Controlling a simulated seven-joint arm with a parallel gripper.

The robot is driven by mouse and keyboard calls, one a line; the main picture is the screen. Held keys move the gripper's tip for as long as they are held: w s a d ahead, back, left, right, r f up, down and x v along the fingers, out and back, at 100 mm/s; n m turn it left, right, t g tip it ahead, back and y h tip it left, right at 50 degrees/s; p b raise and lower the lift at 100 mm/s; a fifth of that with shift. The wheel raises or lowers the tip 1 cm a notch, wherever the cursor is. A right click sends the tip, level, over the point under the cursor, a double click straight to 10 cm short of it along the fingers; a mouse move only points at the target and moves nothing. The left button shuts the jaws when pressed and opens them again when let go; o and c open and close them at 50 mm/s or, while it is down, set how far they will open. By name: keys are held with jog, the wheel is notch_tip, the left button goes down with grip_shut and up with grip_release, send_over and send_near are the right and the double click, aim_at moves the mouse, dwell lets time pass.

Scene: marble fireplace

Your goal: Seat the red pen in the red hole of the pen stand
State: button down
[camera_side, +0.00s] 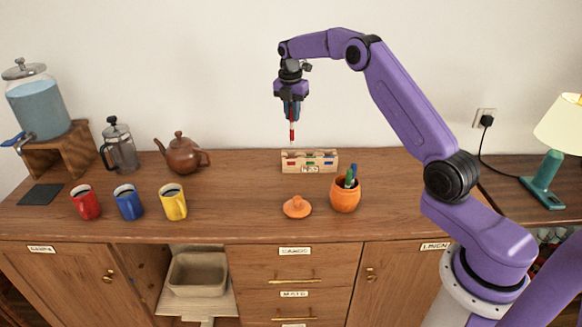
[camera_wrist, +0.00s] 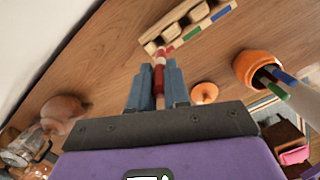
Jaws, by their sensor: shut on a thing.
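My gripper (camera_side: 291,108) is shut on the red pen (camera_side: 292,134), a red and white pen held roughly upright, pointing down. The wrist view shows the pen (camera_wrist: 160,82) between the blue fingertips (camera_wrist: 157,72). The pen stand (camera_side: 288,156) is a low wooden rack at the back of the cabinet top, with coloured marks on its front. Its red mark (camera_side: 291,163) is at the left end in the side view. The pen's lower end is above the stand's left part, apart from it in the side view. The red hole itself is not clearly visible.
An orange pot (camera_side: 345,197) holding green and blue pens stands in front of the stand, right of an orange lid (camera_side: 297,207). A brown teapot (camera_side: 182,155) and red, blue and yellow mugs (camera_side: 173,203) stand left. The wall is close behind the stand.

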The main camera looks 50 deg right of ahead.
aim_at(291, 144)
jog(key=shift+w+f+n, duration=0.3)
jog(key=shift+w+f, duration=0.05)
jog(key=shift+f, duration=3.95)
jog(key=shift+f, duration=0.1)
jog(key=c, duration=1.1)
grip_release()
